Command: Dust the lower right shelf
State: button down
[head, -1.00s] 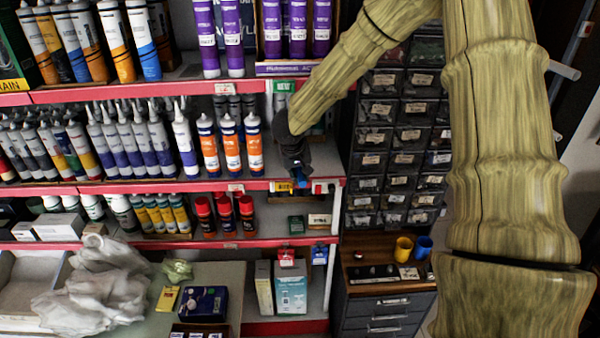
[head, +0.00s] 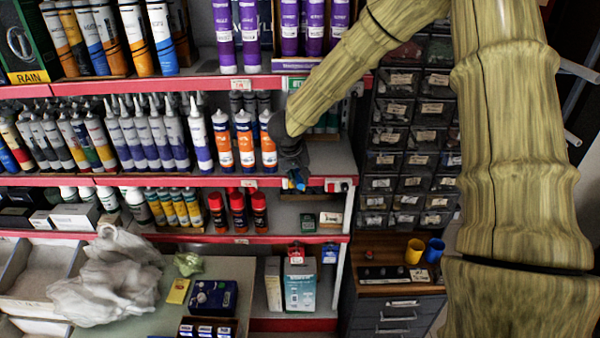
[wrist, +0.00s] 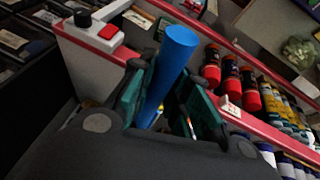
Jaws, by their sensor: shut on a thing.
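My gripper (head: 294,165) is at the right end of the red-edged middle shelf (head: 335,165), just in front of its edge. In the wrist view my gripper (wrist: 168,105) has its teal fingers shut on a blue cylindrical handle (wrist: 176,52), which sticks out between them. Whatever is on the handle's other end is hidden. Below is a right-hand shelf (head: 270,222) with red-capped spray cans (head: 238,210) and two small boxes (head: 330,219). The lowest right shelf (head: 262,300) bears white and blue boxes (head: 299,285). My gripper is above both and touches neither.
Orange-and-white tubes (head: 244,140) stand close left of my gripper. A dark drawer cabinet (head: 395,160) is to the right, with yellow (head: 414,251) and blue (head: 434,250) cups below it. A counter (head: 150,318) with a crumpled white bag (head: 110,280) is at lower left.

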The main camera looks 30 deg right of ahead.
jog(key=shift+s+a, duration=0.4)
jog(key=shift+s, duration=0.3)
jog(key=shift+r, duration=1.3)
jog(key=s+a, duration=0.5)
jog(key=s, duration=0.3)
jog(key=shift+s, duration=0.15)
jog(key=shift+a, duration=0.1)
jog(key=shift+f, duration=0.1)
